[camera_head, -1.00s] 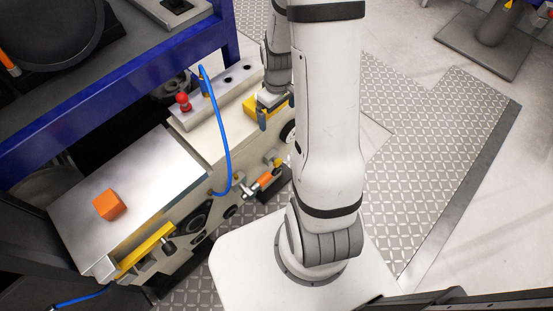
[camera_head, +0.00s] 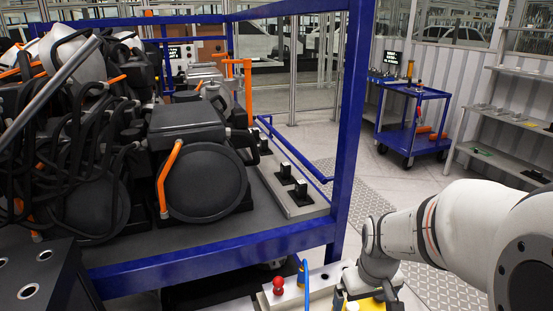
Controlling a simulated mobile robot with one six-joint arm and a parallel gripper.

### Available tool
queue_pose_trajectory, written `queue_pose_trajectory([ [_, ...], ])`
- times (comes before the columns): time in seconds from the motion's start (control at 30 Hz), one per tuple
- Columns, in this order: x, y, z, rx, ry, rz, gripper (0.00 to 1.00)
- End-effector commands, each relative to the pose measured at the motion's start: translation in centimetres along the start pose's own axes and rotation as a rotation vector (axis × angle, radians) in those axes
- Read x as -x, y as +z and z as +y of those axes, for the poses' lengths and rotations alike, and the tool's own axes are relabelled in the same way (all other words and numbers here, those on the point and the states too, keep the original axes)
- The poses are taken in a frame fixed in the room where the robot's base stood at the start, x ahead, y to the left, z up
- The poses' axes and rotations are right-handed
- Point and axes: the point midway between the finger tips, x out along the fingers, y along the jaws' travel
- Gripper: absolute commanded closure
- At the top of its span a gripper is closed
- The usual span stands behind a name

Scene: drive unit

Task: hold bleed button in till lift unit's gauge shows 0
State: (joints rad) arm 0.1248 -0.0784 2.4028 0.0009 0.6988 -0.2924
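The lift unit (camera_head: 318,286) shows only as a pale strip at the bottom edge, below the blue frame. A red ball-shaped knob (camera_head: 278,284) and the upper end of a blue hose (camera_head: 305,278) stand on it. My gripper (camera_head: 368,301) is at the bottom edge, right of the hose, over a yellow part (camera_head: 362,304) of the unit. The picture cuts off the fingertips, so I cannot see whether they are open or touch anything. I cannot make out the bleed button or the gauge in this view.
A blue-framed drive unit rack (camera_head: 340,130) with a round black housing (camera_head: 206,182) and cables fills the left and middle. A blue cart (camera_head: 412,118) and pale shelves (camera_head: 505,125) stand at the back right. Open floor (camera_head: 390,180) lies between.

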Motion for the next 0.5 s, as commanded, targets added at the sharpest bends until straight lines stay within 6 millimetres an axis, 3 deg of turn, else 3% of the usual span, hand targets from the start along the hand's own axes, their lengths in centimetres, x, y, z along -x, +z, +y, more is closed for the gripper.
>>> queue_pose_trajectory([
  [0.03, 2.9, 0.6, -0.8, -0.017, 0.004, 0.024, 0.0],
  [0.2, 8.3, 3.1, -2.9, -0.092, 0.004, 0.07, 0.0],
  [0.33, 10.8, 4.8, -3.9, -0.134, 0.0, 0.092, 0.0],
  [0.5, 12.0, 5.9, -4.9, -0.162, -0.003, 0.103, 0.0],
])
